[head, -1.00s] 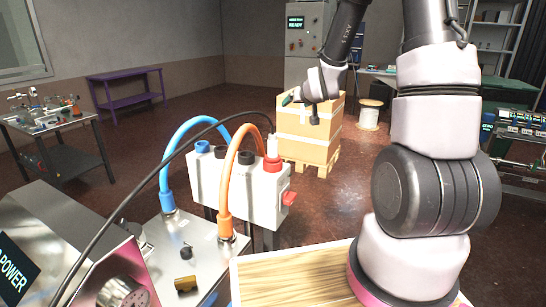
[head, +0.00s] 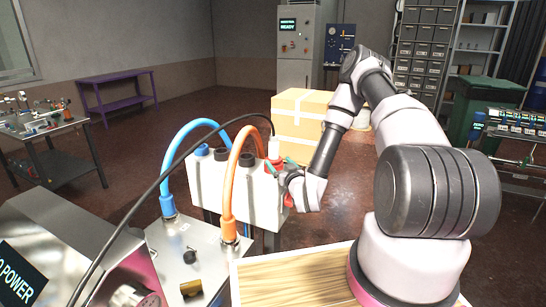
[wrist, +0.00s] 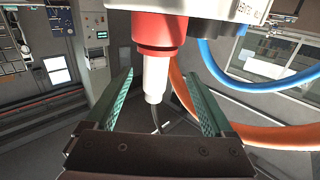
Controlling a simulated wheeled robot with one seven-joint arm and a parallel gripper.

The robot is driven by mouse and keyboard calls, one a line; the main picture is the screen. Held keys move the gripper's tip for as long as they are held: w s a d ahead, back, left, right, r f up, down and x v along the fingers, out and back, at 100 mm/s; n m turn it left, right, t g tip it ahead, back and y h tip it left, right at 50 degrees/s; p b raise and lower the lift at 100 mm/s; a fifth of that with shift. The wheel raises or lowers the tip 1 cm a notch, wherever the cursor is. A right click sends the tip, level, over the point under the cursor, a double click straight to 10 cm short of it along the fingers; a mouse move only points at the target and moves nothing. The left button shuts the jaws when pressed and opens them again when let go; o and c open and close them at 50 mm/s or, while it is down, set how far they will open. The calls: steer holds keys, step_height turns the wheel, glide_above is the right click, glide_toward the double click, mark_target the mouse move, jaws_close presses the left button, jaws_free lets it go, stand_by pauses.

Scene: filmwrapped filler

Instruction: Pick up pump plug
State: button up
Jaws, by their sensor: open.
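The pump plug, a white cylinder with a black cable (head: 273,146), stands upright in a red socket (head: 273,165) at the right end of the white connector block (head: 236,190). My gripper (head: 281,168) is at that end of the block. The wrist view looks inverted: the white plug (wrist: 156,78) hangs below the red socket (wrist: 158,32). My gripper's green fingers (wrist: 158,80) are open, one on each side of the plug, with a gap visible on both sides. The plug's far side is hidden.
A blue hose (head: 168,178) and an orange hose (head: 228,190) arch from metal fittings to the block, left of the plug. A wooden board (head: 290,275) lies in front. Cardboard boxes (head: 298,115) stand behind on the floor.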

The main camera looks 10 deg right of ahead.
mark_target(274, 157)
steer(key=w, duration=0.2)
steer(key=w+a, duration=0.1)
steer(key=w, duration=0.1)
steer(key=shift+w, duration=3.35)
jaws_close()
